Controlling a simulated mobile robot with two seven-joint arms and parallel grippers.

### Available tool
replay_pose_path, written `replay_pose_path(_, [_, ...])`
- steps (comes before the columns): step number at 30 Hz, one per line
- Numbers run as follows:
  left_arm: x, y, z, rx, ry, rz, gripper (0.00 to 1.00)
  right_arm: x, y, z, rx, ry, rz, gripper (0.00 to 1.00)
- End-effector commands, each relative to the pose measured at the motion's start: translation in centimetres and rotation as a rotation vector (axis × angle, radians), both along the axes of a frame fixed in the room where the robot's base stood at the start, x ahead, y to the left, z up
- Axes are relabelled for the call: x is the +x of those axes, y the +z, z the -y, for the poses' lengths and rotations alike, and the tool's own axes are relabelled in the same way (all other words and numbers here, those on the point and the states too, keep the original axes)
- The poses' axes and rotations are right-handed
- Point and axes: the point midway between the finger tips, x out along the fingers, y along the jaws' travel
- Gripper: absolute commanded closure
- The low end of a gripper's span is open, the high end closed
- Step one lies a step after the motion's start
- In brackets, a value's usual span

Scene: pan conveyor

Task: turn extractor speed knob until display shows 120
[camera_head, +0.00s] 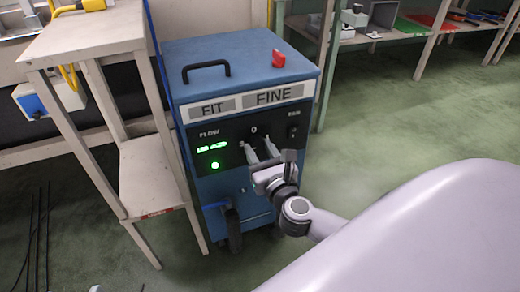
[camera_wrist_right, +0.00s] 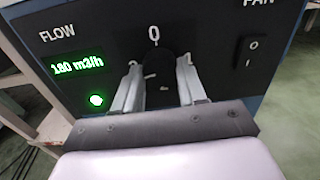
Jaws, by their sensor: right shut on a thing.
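The dark round speed knob (camera_wrist_right: 157,72) sits under a 0 mark in the right wrist view. My right gripper (camera_head: 259,148) is shut on the knob, one finger on each side; the gripper also shows in the wrist view (camera_wrist_right: 158,72). In the head view, it largely hides the knob. My left gripper is not in view.
A rocker switch (camera_wrist_right: 249,62) is right of the knob. A red object (camera_head: 278,59) and a black handle (camera_head: 206,70) are on the cabinet top. A beige stand (camera_head: 146,176) is close on the left. Green floor (camera_head: 400,125) is open to the right.

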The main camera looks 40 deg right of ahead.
Motion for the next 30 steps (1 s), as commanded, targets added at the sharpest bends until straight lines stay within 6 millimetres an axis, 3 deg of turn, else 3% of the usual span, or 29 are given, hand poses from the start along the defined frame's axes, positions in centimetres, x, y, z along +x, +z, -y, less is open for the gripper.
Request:
replay_pose_path(8, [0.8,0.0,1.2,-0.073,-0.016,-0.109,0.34,0.0,0.4,0.1,-0.145,-0.002,-0.040,0.90])
replay_pose_path(19, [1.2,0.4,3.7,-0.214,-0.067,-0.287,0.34,0.0,0.5,0.1,-0.476,0.000,-0.120,0.90])
replay_pose_path(30, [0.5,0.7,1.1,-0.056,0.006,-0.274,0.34,0.0,0.4,0.2,-0.806,0.001,-0.197,0.90])
